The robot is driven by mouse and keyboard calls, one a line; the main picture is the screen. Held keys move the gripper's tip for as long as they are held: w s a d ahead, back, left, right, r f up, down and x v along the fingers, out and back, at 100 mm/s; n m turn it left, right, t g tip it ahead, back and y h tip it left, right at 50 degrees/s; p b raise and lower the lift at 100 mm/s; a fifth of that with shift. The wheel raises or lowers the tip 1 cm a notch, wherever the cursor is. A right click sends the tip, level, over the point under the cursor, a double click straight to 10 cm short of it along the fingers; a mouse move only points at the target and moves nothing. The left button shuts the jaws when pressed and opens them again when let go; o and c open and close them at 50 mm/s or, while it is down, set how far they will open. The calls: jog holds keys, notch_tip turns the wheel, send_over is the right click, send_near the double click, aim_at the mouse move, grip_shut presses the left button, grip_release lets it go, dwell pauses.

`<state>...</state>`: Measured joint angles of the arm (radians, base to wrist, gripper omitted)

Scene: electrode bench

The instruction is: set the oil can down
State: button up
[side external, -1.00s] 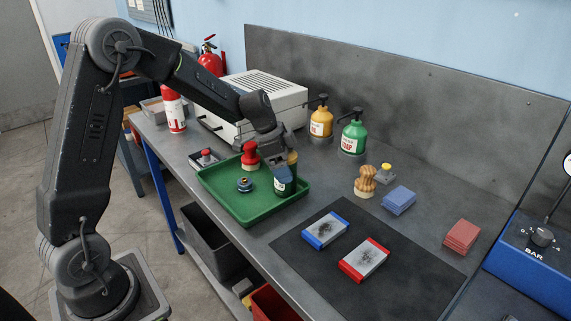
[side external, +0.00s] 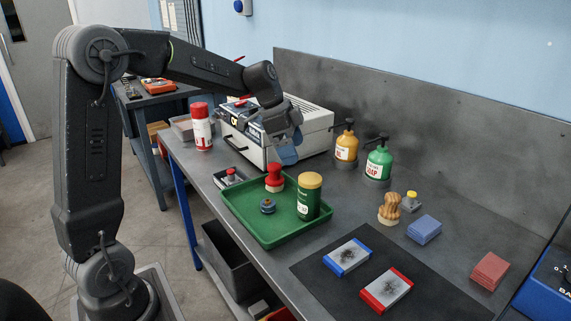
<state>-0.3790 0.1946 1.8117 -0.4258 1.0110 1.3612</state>
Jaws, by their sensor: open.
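The oil can is most likely the dark green cylinder with a yellow top (side external: 309,200). It stands upright in the green tray (side external: 262,238), toward the tray's right side. My gripper (side external: 284,150) is open and empty. It hangs above and behind the tray, in front of the white machine, clear of the can.
A yellow pump bottle (side external: 346,148) and a green pump bottle (side external: 378,164) stand at the back. A red-and-white canister (side external: 201,128) is at the left. A blue-edged block (side external: 348,257) and a red-edged block (side external: 386,290) lie on a dark mat (side external: 330,292).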

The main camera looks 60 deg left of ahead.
jog(key=s+d+n+y, duration=0.1)
jog(key=s+d+n, duration=0.2)
jog(key=s, duration=0.4)
jog(key=s+d+r+n+t+y, duration=0.1)
jog(key=s+d+n, duration=0.2)
jog(key=s, duration=0.5)
jog(key=s+d+n+t+y, duration=0.1)
jog(key=s+d+n, duration=0.1)
jog(key=s+d, duration=0.3)
jog(key=s, duration=0.3)
jog(key=shift+r+n, duration=0.2)
jog(key=shift+n, duration=0.2)
